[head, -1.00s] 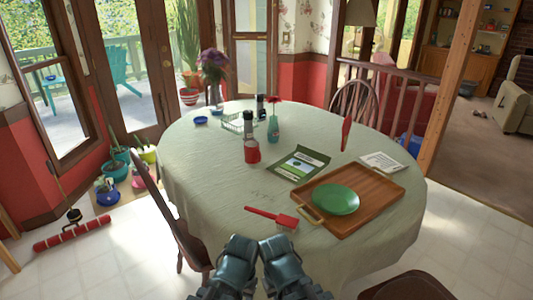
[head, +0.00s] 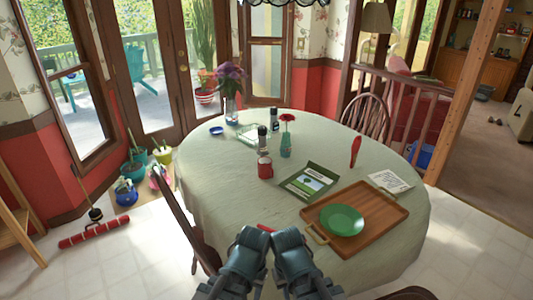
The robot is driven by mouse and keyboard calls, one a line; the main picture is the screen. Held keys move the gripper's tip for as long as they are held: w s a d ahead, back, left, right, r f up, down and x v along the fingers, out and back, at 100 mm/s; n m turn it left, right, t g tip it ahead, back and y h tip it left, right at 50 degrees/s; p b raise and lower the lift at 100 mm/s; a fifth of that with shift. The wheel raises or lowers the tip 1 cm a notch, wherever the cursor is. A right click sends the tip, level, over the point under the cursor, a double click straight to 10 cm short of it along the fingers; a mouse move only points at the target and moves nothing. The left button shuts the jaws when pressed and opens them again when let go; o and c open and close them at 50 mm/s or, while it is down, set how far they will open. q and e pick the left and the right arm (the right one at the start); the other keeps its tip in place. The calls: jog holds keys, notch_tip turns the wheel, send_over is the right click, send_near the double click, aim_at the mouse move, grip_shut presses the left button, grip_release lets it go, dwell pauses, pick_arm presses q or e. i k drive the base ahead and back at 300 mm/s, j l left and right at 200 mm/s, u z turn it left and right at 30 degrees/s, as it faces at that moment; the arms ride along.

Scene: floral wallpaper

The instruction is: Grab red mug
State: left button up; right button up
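A small red vessel, apparently the red mug (head: 265,170), stands upright on the table near its middle left. A dark-topped clear bottle (head: 262,139) shows right above it; I cannot tell whether it is behind or in it. My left gripper (head: 252,236) and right gripper (head: 287,239) are side by side at the bottom middle, over the table's near edge and well short of the mug. Nothing shows held in either. Their finger openings cannot be made out.
A chair (head: 185,210) stands at left.

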aim_at(265, 171)
jog(key=i+j, duration=0.1)
jog(key=j, duration=0.4)
jog(key=i+j, duration=0.1)
jog(key=j, duration=0.45)
jog(key=i+j, duration=0.1)
jog(key=j, duration=0.4)
jog(key=j+z, duration=0.45)
jog(key=z, duration=1.15)
jog(key=i+j, duration=0.15)
jog(key=i, duration=0.35)
